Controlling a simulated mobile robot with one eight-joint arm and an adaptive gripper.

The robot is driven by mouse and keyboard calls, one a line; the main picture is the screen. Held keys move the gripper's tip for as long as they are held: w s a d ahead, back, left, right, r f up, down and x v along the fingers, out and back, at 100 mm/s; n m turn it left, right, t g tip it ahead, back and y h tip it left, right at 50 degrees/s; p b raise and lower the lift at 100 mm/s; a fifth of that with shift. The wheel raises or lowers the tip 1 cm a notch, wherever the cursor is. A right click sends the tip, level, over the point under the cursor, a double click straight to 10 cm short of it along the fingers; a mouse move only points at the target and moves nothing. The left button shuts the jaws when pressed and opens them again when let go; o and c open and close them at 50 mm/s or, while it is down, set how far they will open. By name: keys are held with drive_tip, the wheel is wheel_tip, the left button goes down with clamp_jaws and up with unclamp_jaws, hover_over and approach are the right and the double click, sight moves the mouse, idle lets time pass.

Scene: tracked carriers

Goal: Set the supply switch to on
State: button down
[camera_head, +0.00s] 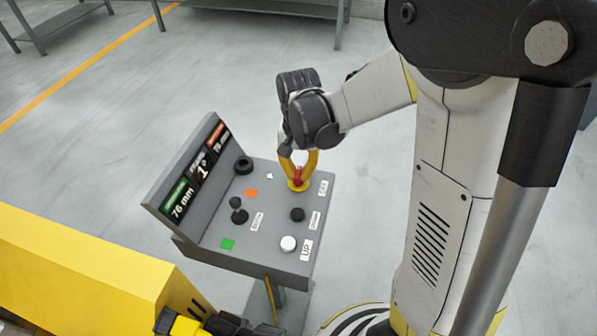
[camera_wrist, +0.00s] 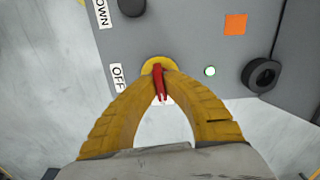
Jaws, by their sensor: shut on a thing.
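The supply switch is a red handle (camera_wrist: 158,82) on a yellow round base (camera_head: 299,184), at the far right part of the grey control console (camera_head: 262,258). The red handle also shows in the head view (camera_head: 298,173). A label reading OFF (camera_wrist: 118,77) is beside the base in the wrist view. My gripper (camera_head: 297,166) reaches down from above, and its yellow fingers (camera_wrist: 158,68) are shut on the red handle. The fingertips hide part of the handle and base.
The console carries a black joystick (camera_head: 239,215), black knobs (camera_head: 297,214), a white button (camera_head: 288,243), an orange square (camera_head: 251,192) and a green square (camera_head: 228,244). Its upright display panel (camera_head: 190,175) stands at left. A yellow machine body (camera_head: 80,265) fills the lower left.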

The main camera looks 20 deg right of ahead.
sight(299, 172)
drive_tip(key=shift+m, duration=0.6)
drive_tip(key=c, duration=1.5)
unclamp_jaws()
wheel_tip(299, 172, up, 12)
drive_tip(key=s+r+n+t, duration=0.2)
drive_tip(key=s+n+t, duration=0.5)
drive_tip(key=s, duration=0.5)
drive_tip(key=shift+s+r, duration=0.15)
drive_tip(key=shift+s, duration=0.15)
